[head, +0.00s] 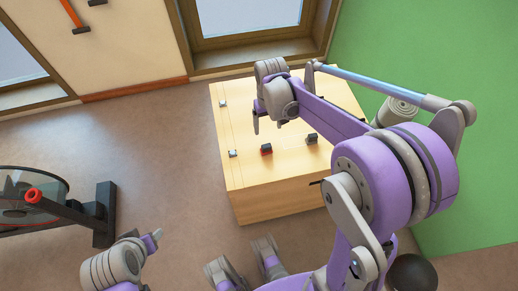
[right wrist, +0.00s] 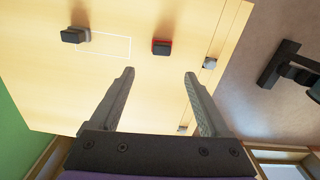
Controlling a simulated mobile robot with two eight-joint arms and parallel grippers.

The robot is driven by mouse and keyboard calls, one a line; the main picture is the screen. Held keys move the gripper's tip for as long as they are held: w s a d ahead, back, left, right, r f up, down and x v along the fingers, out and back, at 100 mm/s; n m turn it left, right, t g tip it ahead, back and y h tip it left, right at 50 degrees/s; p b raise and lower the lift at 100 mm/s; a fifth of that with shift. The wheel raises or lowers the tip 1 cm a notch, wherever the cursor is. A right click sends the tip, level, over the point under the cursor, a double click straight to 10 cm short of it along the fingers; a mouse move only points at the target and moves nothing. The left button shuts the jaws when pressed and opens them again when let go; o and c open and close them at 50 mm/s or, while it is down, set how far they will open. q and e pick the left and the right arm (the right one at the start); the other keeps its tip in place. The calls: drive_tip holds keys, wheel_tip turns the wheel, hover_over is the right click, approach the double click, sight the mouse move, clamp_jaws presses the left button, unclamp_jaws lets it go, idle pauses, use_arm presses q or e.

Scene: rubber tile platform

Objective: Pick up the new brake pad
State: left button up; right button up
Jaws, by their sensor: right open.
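Two small dark blocks that look like brake pads lie apart on the wooden table top (head: 245,178). One has red edging (head: 266,150); it also shows in the right wrist view (right wrist: 161,47). The other is plain dark grey (head: 312,139); in the right wrist view it (right wrist: 74,35) sits at the left end of a white outlined rectangle. I cannot tell which is the new one. My right gripper (right wrist: 160,73) is open and empty above the table, its fingers pointing towards the red-edged block, apart from it. My left gripper (head: 153,240) is low at the left, its jaws unclear.
Two small metallic pieces (head: 222,103) (head: 233,153) sit along the table's left side. A wheel (head: 30,197) on a dark stand (head: 103,212) is at the left. A green wall (head: 440,50) is at the right, and windows are behind. Floor between stand and table is clear.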

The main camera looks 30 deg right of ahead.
drive_tip(key=b, duration=0.1)
hover_over(267, 146)
drive_tip(key=f, duration=0.5)
drive_tip(key=shift+w+d, duration=0.2)
drive_tip(key=shift+d, duration=0.05)
drive_tip(key=f, duration=0.4)
drive_tip(key=f+b, duration=0.1)
drive_tip(key=shift+s+a+f, duration=0.15)
drive_tip(key=shift+a+f, duration=0.15)
drive_tip(key=shift+f, duration=0.1)
clamp_jaws()
